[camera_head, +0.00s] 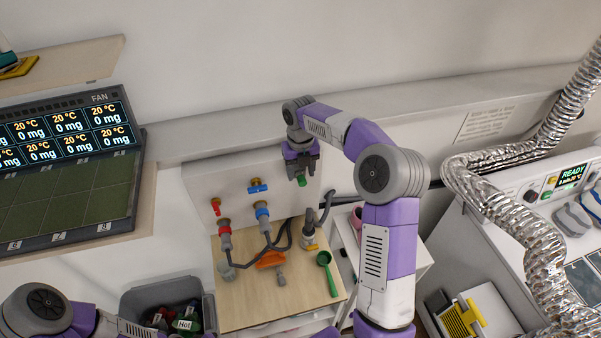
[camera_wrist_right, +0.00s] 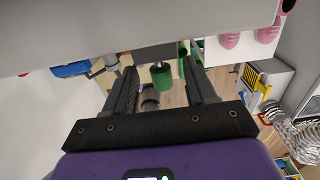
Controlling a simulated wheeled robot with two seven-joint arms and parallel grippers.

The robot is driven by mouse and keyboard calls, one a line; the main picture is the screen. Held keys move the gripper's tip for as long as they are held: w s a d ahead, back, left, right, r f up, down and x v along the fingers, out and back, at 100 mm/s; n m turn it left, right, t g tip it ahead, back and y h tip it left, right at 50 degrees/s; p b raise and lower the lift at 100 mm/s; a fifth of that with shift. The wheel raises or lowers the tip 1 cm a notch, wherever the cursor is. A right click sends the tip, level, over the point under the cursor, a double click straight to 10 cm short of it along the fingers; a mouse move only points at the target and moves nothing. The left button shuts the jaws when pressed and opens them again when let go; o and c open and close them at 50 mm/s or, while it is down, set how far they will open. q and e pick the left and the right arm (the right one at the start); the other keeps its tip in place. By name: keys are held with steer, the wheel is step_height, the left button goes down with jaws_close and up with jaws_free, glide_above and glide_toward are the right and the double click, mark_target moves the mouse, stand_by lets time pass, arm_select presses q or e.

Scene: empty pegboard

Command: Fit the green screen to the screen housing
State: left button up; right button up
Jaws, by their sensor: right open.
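A small green cylindrical piece (camera_wrist_right: 161,77), which looks like the green screen, is between the fingers of my right gripper (camera_wrist_right: 160,92) in the right wrist view. It is at the end of a grey fitting (camera_wrist_right: 154,53) by the white panel, which looks like the screen housing. In the head view the green piece (camera_head: 302,181) shows just below my right gripper (camera_head: 301,170), in front of the panel. The right fingers are open, one on each side, with gaps beside the piece. Whether it is fully seated is unclear. My left arm (camera_head: 55,315) enters at lower left; its gripper is out of view.
The white panel (camera_head: 200,190) carries red and blue valves. A wooden board (camera_head: 240,305) below holds hoses, an orange piece (camera_head: 270,259) and a green spoon-shaped tool (camera_head: 325,262). A grey bin (camera_head: 140,298) stands left. Silver ducting (camera_head: 500,215) is at right.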

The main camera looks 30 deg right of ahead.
mark_target(300, 175)
step_height(300, 175, up, 6)
steer(key=shift+r, duration=0.25)
stand_by(0.5)
